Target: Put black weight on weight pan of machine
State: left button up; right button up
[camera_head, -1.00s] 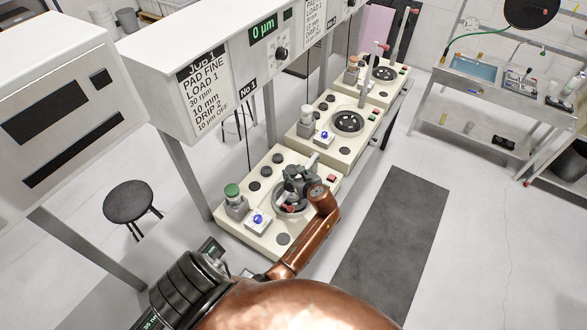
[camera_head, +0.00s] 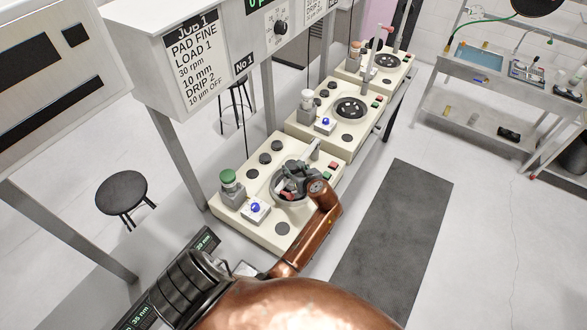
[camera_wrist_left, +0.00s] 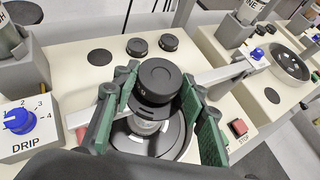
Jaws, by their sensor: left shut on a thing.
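The black weight (camera_wrist_left: 160,80) is a round, stepped cylinder seen from above in the left wrist view. My left gripper (camera_head: 288,183) is shut on it, with green-padded fingers on both sides. The weight is above a grey cylindrical part (camera_wrist_left: 145,126) in the middle of the machine's round recess; I cannot tell whether they touch. In the head view the gripper is over the round bowl (camera_head: 277,197) of the nearest cream machine (camera_head: 252,223). I cannot make out the weight pan clearly. My right gripper is not in view.
A pale metal bar (camera_wrist_left: 219,76) runs beside the right finger. A blue DRIP knob (camera_wrist_left: 18,121) and a red stop button (camera_wrist_left: 238,128) stand nearby. Black discs (camera_wrist_left: 137,47) sit on the machine top. A second machine (camera_head: 330,132) stands behind; a stool (camera_head: 122,187) is left.

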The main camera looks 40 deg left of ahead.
pick_arm(q)
jog(key=shift+f, duration=0.15)
dwell(0.5)
jog(key=o, duration=1.6)
jog(key=shift+o, duration=0.2)
jog(key=shift+f, duration=0.1)
jog(key=v, duration=0.7)
jog(key=shift+d, duration=0.2)
jog(key=shift+s, duration=0.1)
